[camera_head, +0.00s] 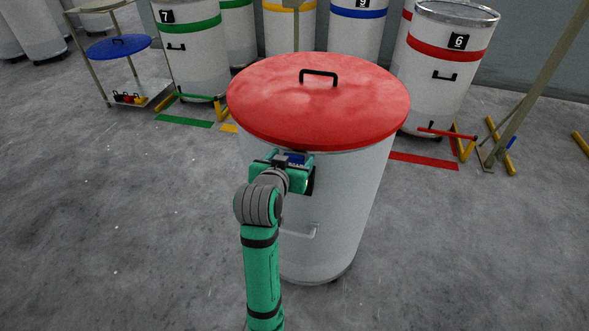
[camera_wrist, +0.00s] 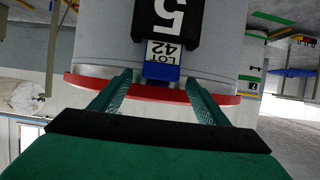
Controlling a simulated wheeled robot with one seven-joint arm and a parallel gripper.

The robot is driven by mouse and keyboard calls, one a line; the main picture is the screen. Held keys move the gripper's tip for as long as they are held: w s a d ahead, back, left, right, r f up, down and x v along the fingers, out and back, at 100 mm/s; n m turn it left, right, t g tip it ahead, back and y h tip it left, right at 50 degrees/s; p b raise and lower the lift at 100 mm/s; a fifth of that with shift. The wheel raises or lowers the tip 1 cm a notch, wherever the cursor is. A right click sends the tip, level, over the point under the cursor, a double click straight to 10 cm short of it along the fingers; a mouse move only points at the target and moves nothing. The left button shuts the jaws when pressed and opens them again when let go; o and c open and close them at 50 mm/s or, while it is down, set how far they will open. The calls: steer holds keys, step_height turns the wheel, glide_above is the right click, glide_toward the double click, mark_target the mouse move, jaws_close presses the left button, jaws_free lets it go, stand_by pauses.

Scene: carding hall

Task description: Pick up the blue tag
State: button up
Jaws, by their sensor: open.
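The blue tag (camera_wrist: 161,73) has a white label reading LOT 42. It is against the white drum (camera_wrist: 228,40), beside the black number 5 plate (camera_wrist: 190,32) and near the red lid's rim. In the head view, a blue patch that looks like the tag (camera_head: 295,159) shows just under the lid. My gripper (camera_wrist: 160,79) is open, with one green finger on each side of the tag and a visible gap on both sides. In the head view my gripper (camera_head: 289,171) is at the drum's front and hides part of it.
The red lid (camera_head: 325,105) with a black handle covers the drum and overhangs just above my gripper. A pale handle (camera_head: 302,232) is lower on the drum. Several drums line the back, including number 6 (camera_head: 438,85). A cart with a blue lid (camera_head: 118,47) stands left. Floor at left is clear.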

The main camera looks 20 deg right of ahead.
steer(key=shift+w+d+f, duration=0.1)
steer(key=shift+w+d, duration=0.05)
steer(key=shift+w, duration=0.05)
steer(key=c, duration=1.4)
